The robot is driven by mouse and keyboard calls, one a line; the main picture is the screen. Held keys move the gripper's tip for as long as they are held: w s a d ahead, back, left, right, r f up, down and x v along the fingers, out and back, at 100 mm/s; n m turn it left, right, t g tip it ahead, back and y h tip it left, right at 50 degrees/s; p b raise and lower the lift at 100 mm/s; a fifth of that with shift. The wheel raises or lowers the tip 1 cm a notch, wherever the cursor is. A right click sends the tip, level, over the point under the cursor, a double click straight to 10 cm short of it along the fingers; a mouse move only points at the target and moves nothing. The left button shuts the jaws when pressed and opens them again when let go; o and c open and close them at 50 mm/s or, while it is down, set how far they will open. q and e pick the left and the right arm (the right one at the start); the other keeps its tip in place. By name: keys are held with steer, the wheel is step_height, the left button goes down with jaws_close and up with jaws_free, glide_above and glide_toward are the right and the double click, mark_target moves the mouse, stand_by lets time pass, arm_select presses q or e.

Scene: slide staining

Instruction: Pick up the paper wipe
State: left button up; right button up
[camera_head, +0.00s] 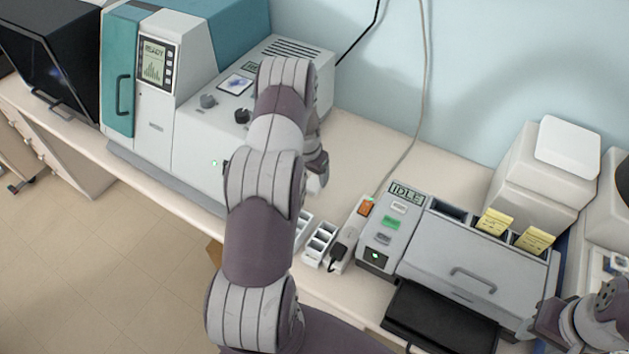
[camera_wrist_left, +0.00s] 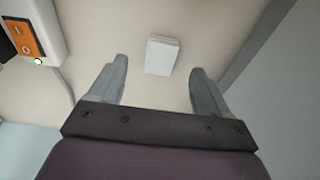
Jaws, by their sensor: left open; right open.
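The paper wipe, a small white folded pad (camera_wrist_left: 162,55), lies flat on the pale bench top in the left wrist view. My left gripper (camera_wrist_left: 159,66) is open, with one finger on each side of the wipe in the picture. The fingers do not appear to touch it, and their height above it is unclear. In the head view my left gripper (camera_head: 318,172) is mostly hidden behind its own arm, and I cannot make out the wipe there. My right gripper (camera_head: 545,325) is at the lower right, by the grey machine, holding nothing visible.
A teal and grey machine (camera_head: 160,110) stands left of my left arm. A power strip (camera_head: 345,240) with an orange switch and a small white rack (camera_head: 320,243) lie near the front edge. The grey IDLE machine (camera_head: 460,262) stands right. Bench behind the strip is mostly clear.

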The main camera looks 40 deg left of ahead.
mark_target(313, 183)
arm_select(q)
steer(key=f, duration=0.1)
steer(key=w+f+p, duration=0.1)
steer(key=f, duration=0.1)
steer(key=w+f+p, duration=0.1)
steer(key=f, duration=0.1)
steer(key=shift+a, duration=0.25)
steer(key=shift+s+a+f+p, duration=0.1)
steer(key=shift+f+p, duration=0.15)
steer(key=shift+p, duration=0.05)
steer(key=shift+s, duration=0.15)
steer(key=shift+c, duration=0.6)
steer(key=shift+w+f, duration=0.1)
steer(key=shift+w, duration=0.1)
steer(key=c, duration=1)
arm_select(e)
steer(key=r, duration=0.2)
steer(key=w+a, duration=0.1)
steer(key=shift+r, duration=0.4)
arm_select(q)
steer(key=shift+s, duration=0.1)
